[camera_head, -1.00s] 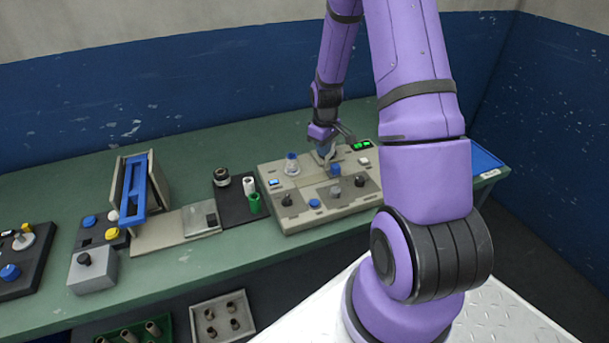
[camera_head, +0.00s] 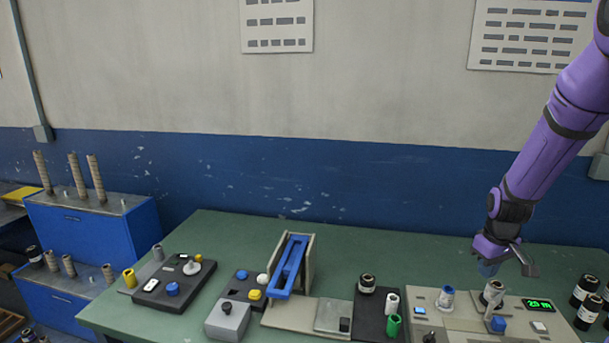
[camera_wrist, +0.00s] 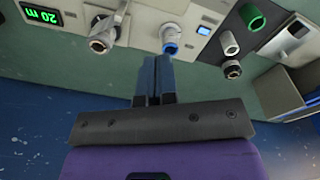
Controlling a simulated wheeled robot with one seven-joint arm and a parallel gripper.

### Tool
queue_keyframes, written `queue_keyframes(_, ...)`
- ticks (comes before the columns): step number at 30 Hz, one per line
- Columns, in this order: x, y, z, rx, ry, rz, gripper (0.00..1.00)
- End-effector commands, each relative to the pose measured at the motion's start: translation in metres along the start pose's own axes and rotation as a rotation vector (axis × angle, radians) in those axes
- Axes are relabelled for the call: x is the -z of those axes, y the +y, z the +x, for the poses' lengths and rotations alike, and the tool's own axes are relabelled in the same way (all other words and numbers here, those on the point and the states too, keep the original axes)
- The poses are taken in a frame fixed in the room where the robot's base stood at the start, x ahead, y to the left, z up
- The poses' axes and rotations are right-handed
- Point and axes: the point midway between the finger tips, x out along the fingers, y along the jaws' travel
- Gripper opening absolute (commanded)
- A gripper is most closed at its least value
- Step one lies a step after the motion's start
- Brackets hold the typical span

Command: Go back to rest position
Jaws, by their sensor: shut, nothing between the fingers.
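My gripper (camera_head: 488,268) hangs in the air above the beige control panel (camera_head: 462,322) on the right of the bench. Its two blue fingers are closed together with nothing between them. In the wrist view the fingers (camera_wrist: 154,64) point at the panel's edge, apart from it.
A lit green display (camera_head: 539,304) reads 20 m in the wrist view. Dark bottles (camera_head: 584,291) stand right. The back of the bench is clear.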

Motion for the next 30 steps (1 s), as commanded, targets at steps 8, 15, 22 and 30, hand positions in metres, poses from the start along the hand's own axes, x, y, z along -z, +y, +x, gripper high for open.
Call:
queue_keyframes(8, -0.007, -0.046, -0.093, -0.039, 0.078, 0.040, 0.00)
queue_keyframes(15, -0.028, -0.087, -0.159, -0.056, 0.147, 0.078, 0.00)
queue_keyframes(22, -0.061, -0.127, -0.210, -0.059, 0.215, 0.114, 0.00)
queue_keyframes(30, -0.111, -0.169, -0.255, -0.048, 0.299, 0.156, 0.00)
